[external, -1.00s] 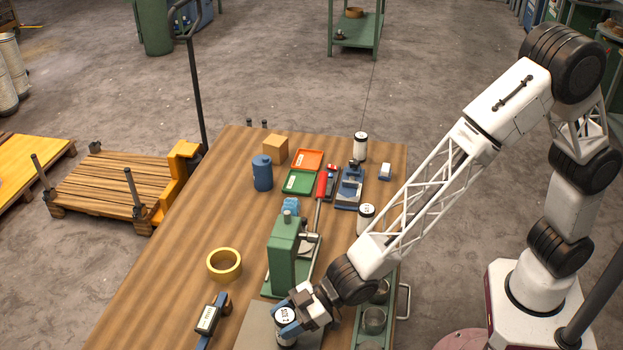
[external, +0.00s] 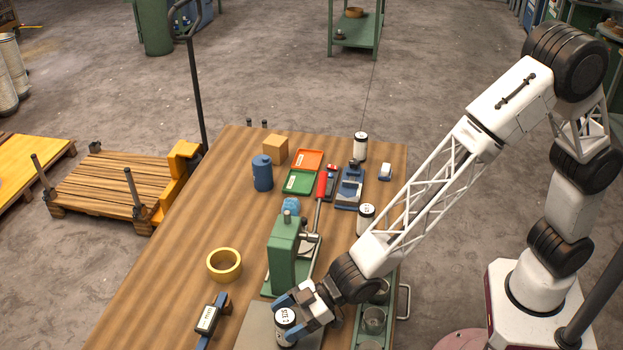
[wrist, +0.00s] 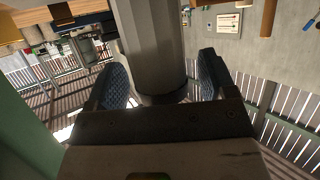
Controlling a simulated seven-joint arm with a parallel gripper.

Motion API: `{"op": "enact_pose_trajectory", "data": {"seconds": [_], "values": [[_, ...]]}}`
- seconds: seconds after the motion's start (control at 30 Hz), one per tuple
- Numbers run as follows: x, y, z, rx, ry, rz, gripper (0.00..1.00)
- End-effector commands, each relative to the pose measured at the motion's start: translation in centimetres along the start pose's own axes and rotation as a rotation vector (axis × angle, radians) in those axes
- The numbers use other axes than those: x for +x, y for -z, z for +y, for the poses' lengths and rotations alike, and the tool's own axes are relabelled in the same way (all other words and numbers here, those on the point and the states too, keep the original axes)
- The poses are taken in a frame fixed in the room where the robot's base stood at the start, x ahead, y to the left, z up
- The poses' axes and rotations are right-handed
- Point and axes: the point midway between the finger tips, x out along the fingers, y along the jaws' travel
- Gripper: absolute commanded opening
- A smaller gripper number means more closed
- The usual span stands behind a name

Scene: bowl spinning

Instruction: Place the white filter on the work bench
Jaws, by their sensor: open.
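A white filter canister (external: 286,334) with a dark lettered label stands at the front of the work bench (external: 160,290), by a grey plate. My gripper (external: 291,315) is open around this canister, with its blue-grey fingers on either side. In the wrist view, a grey cylinder (wrist: 152,45), which looks like the canister, stands between the two ribbed finger pads, with a visible gap at each. The canister's base is cut off or hidden in the external view. Two similar white canisters stand farther back, one near my forearm (external: 366,216) and one at the far right (external: 361,147).
A green press (external: 284,255) stands just behind my gripper. A green tray with metal cups (external: 374,320) is at the right edge. The bench's left side is mostly clear.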

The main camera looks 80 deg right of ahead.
Motion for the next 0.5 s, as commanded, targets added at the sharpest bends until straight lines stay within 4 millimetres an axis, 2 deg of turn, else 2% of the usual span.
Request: {"op": "enact_pose_trajectory", "data": {"seconds": [0.5], "values": [[-4.7,0.0,0.0,0.001,-0.001,0.000,0.77]]}}
